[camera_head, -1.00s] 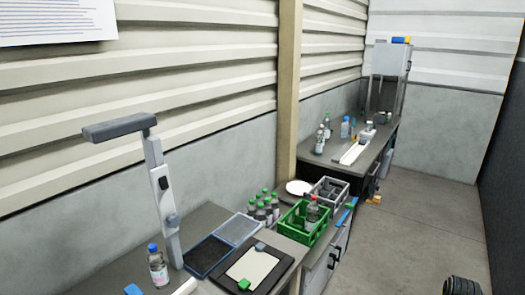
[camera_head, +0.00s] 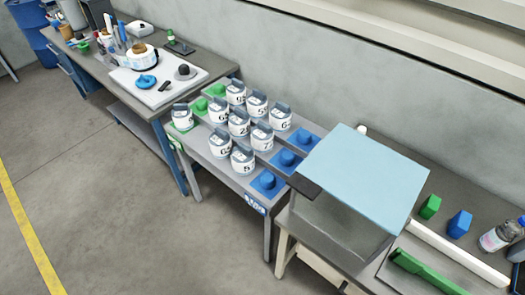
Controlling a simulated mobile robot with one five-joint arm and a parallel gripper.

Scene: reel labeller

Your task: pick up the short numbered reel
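Several white numbered reels with grey tops stand in rows on a low grey table in the middle of the view. One reel (camera_head: 182,118) stands at the table's left end, apart from the main group. Others include a front reel (camera_head: 243,159), a middle reel (camera_head: 239,124), a back reel (camera_head: 236,93) and a right reel (camera_head: 281,117). The numbers are small and only partly readable. I cannot tell for sure which reel is the short one. My gripper is not in view.
Blue pads (camera_head: 267,181) with raised knobs lie right of the reels, green pads (camera_head: 217,90) at the left. A box with a pale blue top (camera_head: 365,185) stands at right. A cluttered bench (camera_head: 108,73) is at upper left. The floor (camera_head: 110,190) in front is clear.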

